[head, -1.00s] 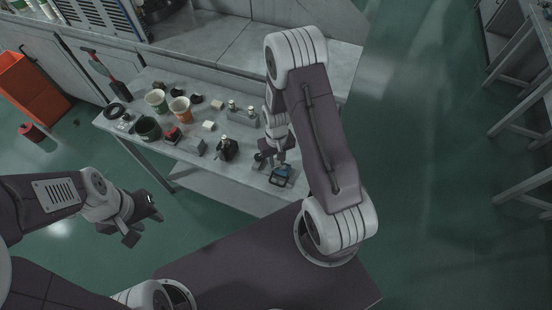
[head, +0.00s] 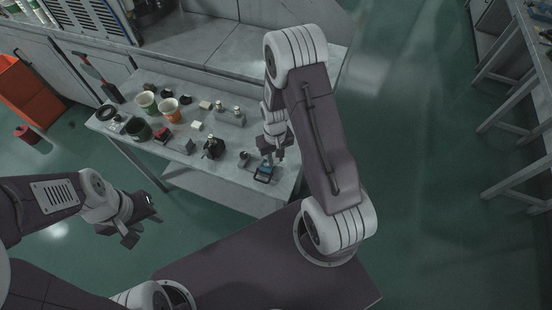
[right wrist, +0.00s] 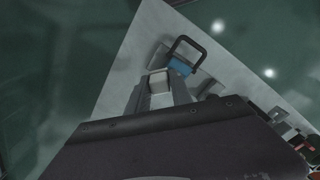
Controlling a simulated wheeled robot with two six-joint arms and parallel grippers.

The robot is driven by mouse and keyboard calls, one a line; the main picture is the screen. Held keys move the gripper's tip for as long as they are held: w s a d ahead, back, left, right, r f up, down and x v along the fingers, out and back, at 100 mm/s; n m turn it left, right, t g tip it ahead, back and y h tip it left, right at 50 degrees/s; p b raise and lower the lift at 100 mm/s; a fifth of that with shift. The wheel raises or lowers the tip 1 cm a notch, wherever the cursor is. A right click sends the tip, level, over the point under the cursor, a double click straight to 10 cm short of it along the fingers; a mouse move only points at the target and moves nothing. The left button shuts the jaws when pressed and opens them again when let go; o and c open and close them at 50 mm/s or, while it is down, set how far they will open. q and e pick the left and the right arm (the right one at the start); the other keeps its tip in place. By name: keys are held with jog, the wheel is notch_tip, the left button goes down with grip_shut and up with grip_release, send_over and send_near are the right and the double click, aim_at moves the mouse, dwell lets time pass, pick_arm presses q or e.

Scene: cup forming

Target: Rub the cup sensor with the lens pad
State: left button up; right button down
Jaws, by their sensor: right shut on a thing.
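A small blue device with a black loop handle (head: 264,173), perhaps the cup sensor, sits at the near right edge of the table. It also shows in the right wrist view (right wrist: 181,64), just beyond the fingertips. My right gripper (head: 271,156) points down close above it. In the right wrist view my right gripper (right wrist: 159,85) is shut on a small pale block (right wrist: 158,80), which looks like the lens pad. I cannot tell whether the block touches the device. My left gripper (head: 141,217) is empty, open and off the table at the left.
A counter (head: 215,38) stands behind. Green floor lies open at the right.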

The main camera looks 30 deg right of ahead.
notch_tip(320, 180, up, 3)
jog(key=shift+w+a+f+p, duration=0.1)
jog(key=shift+w+p, duration=0.05)
jog(key=shift+p, duration=0.85)
jog(key=shift+r+p, duration=0.75)
jog(key=shift+r, duration=0.2)
jog(key=shift+f, duration=0.1)
